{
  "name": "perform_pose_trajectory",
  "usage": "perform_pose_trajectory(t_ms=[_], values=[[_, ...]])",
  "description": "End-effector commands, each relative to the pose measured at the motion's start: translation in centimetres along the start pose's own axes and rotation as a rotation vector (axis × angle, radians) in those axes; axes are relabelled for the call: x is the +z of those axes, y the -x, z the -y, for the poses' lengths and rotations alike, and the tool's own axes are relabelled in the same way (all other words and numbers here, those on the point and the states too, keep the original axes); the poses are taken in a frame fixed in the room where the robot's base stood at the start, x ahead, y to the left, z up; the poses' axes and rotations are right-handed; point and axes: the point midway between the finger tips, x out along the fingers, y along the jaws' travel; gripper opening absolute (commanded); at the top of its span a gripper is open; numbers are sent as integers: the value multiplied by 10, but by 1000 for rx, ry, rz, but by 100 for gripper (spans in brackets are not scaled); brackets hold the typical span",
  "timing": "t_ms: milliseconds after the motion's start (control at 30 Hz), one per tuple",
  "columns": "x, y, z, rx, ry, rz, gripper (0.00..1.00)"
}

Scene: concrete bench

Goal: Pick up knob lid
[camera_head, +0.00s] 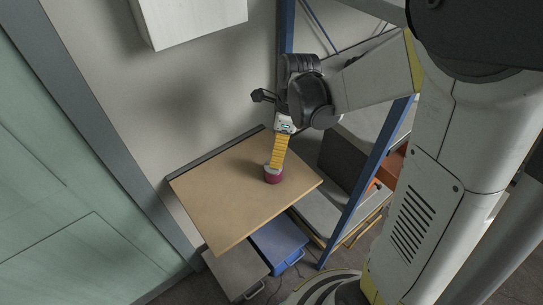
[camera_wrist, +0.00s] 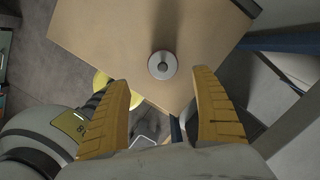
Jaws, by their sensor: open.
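The knob lid shows in the wrist view as a small round grey disc (camera_wrist: 162,65) with a darker ring and a small centre, lying on the tan board. In the head view a small maroon round piece with a pale grey top (camera_head: 273,177) sits at that spot. My gripper (camera_head: 277,160) points down over it with yellow fingers. In the wrist view my gripper (camera_wrist: 164,79) is open and empty, fingers apart on either side, with the disc just beyond and between the tips. The fingers partly hide the maroon piece in the head view; I cannot tell whether they touch it.
The tan tabletop (camera_head: 225,195) is otherwise clear. A blue drawer (camera_head: 278,242) and a grey drawer (camera_head: 236,270) sit under it. A blue upright post (camera_head: 365,185) stands close on the right. A wall and a white box (camera_head: 190,20) are behind.

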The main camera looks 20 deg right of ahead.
Motion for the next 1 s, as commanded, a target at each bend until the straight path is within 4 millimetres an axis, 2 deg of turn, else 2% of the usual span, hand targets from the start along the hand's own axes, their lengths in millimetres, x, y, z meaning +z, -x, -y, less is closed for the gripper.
perform_pose_trajectory(t_ms=[33,100,367,600,867,1000], values=[[0,-11,1,0,1,0,76],[0,-20,1,-1,2,0,76],[0,-38,2,-1,3,0,76],[1,-75,6,-1,4,0,76],[1,-78,5,-1,3,0,76],[1,-78,5,-1,3,0,34]])
